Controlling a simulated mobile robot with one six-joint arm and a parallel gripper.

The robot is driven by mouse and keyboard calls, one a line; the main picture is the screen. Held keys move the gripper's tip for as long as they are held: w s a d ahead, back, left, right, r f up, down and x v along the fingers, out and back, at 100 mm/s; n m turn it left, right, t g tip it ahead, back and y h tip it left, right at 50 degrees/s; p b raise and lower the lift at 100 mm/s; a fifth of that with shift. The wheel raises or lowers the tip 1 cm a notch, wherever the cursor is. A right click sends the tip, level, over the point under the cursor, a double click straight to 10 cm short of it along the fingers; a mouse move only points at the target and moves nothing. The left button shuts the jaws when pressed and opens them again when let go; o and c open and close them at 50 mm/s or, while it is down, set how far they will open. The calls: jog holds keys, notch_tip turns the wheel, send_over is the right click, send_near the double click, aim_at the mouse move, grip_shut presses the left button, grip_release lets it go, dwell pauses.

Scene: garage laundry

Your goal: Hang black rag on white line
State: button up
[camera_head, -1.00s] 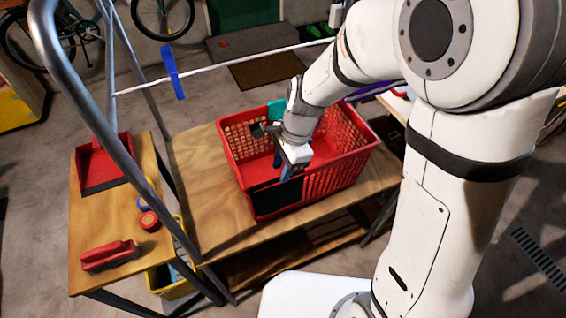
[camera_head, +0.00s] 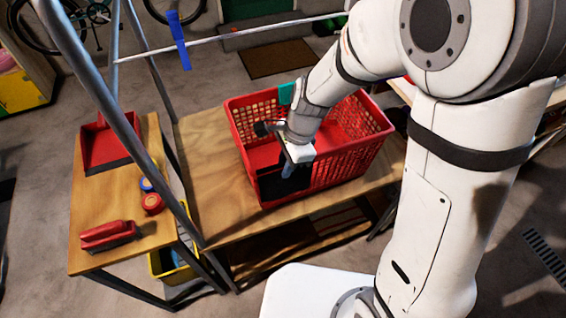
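The black rag (camera_head: 270,186) hangs at the near left corner of the red basket (camera_head: 340,172), against its near wall. My gripper (camera_head: 288,172) points down at the rag's upper part and overlaps it in the view. The fingertips are small and partly hidden, so I cannot tell whether they are open or closed on the rag. The white line (camera_head: 240,34) runs from a grey metal post at the left toward the upper right, behind my arm.
The basket stands on a wooden bench (camera_head: 213,185). A side table (camera_head: 86,195) at the left holds a red dustpan (camera_head: 102,145), a red brush (camera_head: 107,234) and small round items. Grey metal posts (camera_head: 117,120) rise in the left foreground. A teal item (camera_head: 286,93) is at the basket's far rim.

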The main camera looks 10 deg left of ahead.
grip_shut()
jog(key=shift+s+a+r+p+v, duration=0.15)
jog(key=shift+a+p+v, duration=0.15)
jog(key=shift+p+v, duration=1.05)
jog(key=shift+s+a+p+v, duration=0.1)
jog(key=shift+a+p+v, duration=0.2)
jog(key=shift+p+v, duration=1)
jog(key=shift+s+a+r+p+v, duration=0.15)
jog(key=shift+a+p+v, duration=0.1)
jog(key=shift+p+v, duration=1.05)
jog(key=shift+d+r+b, duration=0.1)
jog(key=shift+b, duration=0.2)
